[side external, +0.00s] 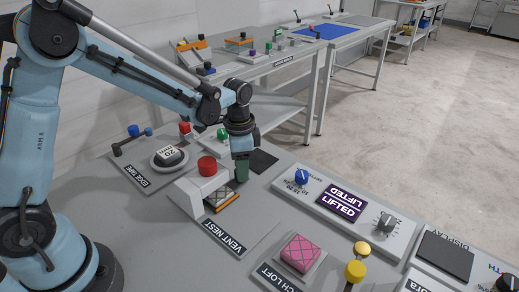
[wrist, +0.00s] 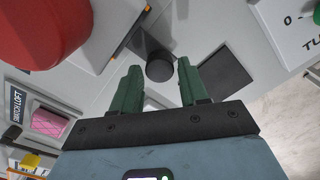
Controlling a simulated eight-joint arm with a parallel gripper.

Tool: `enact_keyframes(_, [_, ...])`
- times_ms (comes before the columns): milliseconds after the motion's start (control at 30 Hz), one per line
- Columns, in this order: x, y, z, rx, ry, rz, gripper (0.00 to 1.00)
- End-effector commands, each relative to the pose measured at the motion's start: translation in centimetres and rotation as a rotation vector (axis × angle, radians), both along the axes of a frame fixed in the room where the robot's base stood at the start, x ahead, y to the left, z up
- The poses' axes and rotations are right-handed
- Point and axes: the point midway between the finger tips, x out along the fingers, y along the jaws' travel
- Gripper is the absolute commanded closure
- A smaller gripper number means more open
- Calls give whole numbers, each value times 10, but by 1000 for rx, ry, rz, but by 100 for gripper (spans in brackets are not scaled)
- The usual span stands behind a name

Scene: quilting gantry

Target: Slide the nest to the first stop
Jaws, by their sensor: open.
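The nest (side external: 222,200) is a small orange-edged carrier with a pale patterned top. It sits partly under a white bridge (side external: 190,187) by the VENT NEST label. In the wrist view only an orange-edged part of it (wrist: 127,42) shows, beside the bridge. A dark round knob (wrist: 160,68) stands near that edge; whether it joins the nest I cannot tell. My gripper (side external: 241,172) is at the nest's far end, its green fingers pointing down. In the wrist view my gripper (wrist: 160,80) is open, with the knob seen between its fingertips. Contact cannot be told. No stop is clearly visible.
A red button (side external: 207,166) tops the bridge close to my gripper. A dark square pad (side external: 262,161) lies beyond. A pink quilted block (side external: 300,252) sits in front.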

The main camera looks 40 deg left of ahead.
Motion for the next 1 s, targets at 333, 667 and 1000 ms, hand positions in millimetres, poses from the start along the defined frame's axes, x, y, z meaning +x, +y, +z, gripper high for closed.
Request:
enact_keyframes(333, [-1, 0, 63, 0, 0, 0, 56])
enact_keyframes(667, [0, 0, 104, 1, -1, 0, 56])
enact_keyframes(1000, [0, 0, 110, 1, -1, 0, 56])
